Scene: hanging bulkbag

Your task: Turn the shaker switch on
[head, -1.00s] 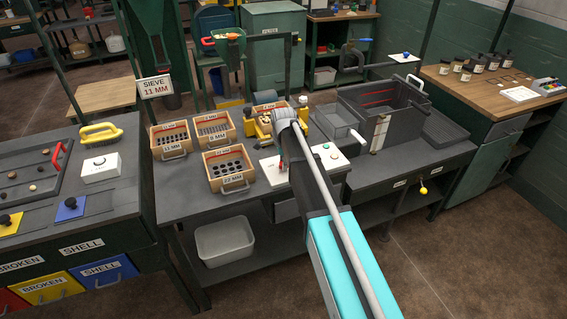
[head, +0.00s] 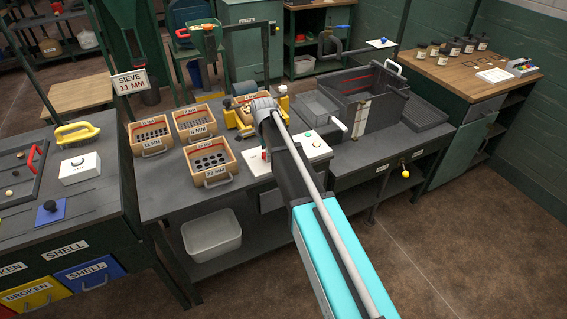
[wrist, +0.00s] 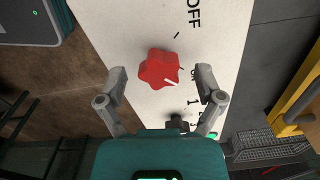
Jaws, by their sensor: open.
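The shaker switch looks to be the red lobed knob (wrist: 158,68) on a white panel (wrist: 120,22) in the wrist view. A short white pointer line on it points to the lower right. OFF is printed above it; another label to its right is partly hidden by a finger. My gripper (wrist: 161,79) is open, with one finger on each side of the knob and gaps showing on both sides. In the head view the red knob (head: 265,155) shows at the left end of the white panel (head: 318,152), while my arm covers part of the panel and hides the fingers.
A black knob (wrist: 178,120) stands on the same panel, below the red one. Sieve trays (head: 210,165) stand left of the panel and a dark tank (head: 372,105) right of it. A yellow-framed device (head: 284,101) stands behind my arm's end.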

